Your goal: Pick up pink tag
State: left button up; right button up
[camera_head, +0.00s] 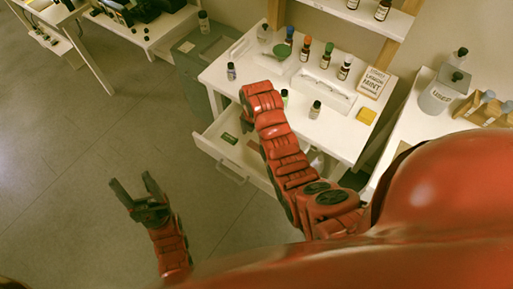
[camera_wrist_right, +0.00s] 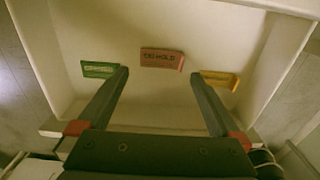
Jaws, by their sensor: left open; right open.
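The pink tag (camera_wrist_right: 161,60) lies in the open drawer (camera_head: 213,153), with dark lettering that looks like "ON HOLD". In the right wrist view it sits between a green tag (camera_wrist_right: 99,69) on the left and a yellow tag (camera_wrist_right: 216,79) on the right. My right gripper (camera_wrist_right: 160,74) is open and empty, its fingers pointing into the drawer on either side of the pink tag's line, apart from it. My right arm hides this gripper in the head view. My left gripper (camera_head: 132,183) is open and empty over the floor, left of the drawer.
The white desk (camera_head: 222,75) above the drawer holds several small bottles, a white tray (camera_head: 330,97), a "MINT" sign (camera_head: 374,82) and a yellow block (camera_head: 366,116). A "USED" container (camera_head: 441,97) stands to the right. Open floor lies to the left.

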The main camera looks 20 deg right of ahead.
aim_at(255, 146)
jog(key=shift+f+p, duration=0.3)
notch_tip(255, 146, down, 4)
jog(key=shift+s+d+r+p, duration=0.1)
jog(key=shift+s+p, duration=0.05)
jog(key=shift+p, duration=0.75)
jog(key=shift+f, duration=0.55)
jog(key=c, duration=1)
jog(key=shift+c, duration=0.2)
jog(key=shift+r, duration=0.2)
